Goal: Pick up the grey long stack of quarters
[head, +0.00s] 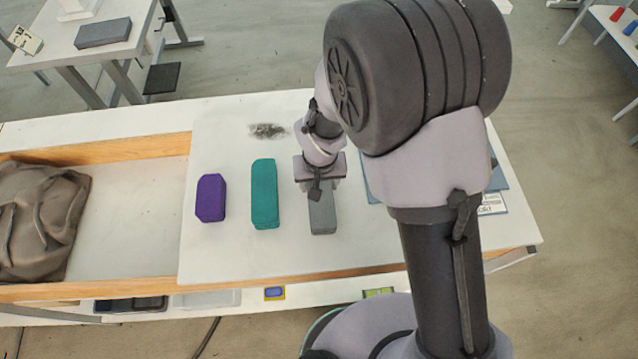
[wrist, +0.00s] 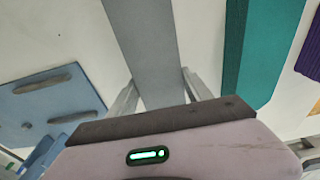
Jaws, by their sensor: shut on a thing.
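The grey long stack of quarters (head: 323,215) is on the white board, partly hidden under my gripper in the head view. In the wrist view the grey stack (wrist: 146,45) runs up from between my fingers. My gripper (wrist: 160,90) has one finger on each side of it and is shut on it. Whether the stack touches the board or is lifted cannot be told. In the head view my gripper (head: 320,183) is over the stack's far part.
A teal long stack (head: 265,195) lies left of the grey one, and a purple stack (head: 211,198) lies farther left. A blue plate with handles (wrist: 50,100) shows in the wrist view. A brown cloth bundle (head: 38,220) lies at the far left. The board's front is clear.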

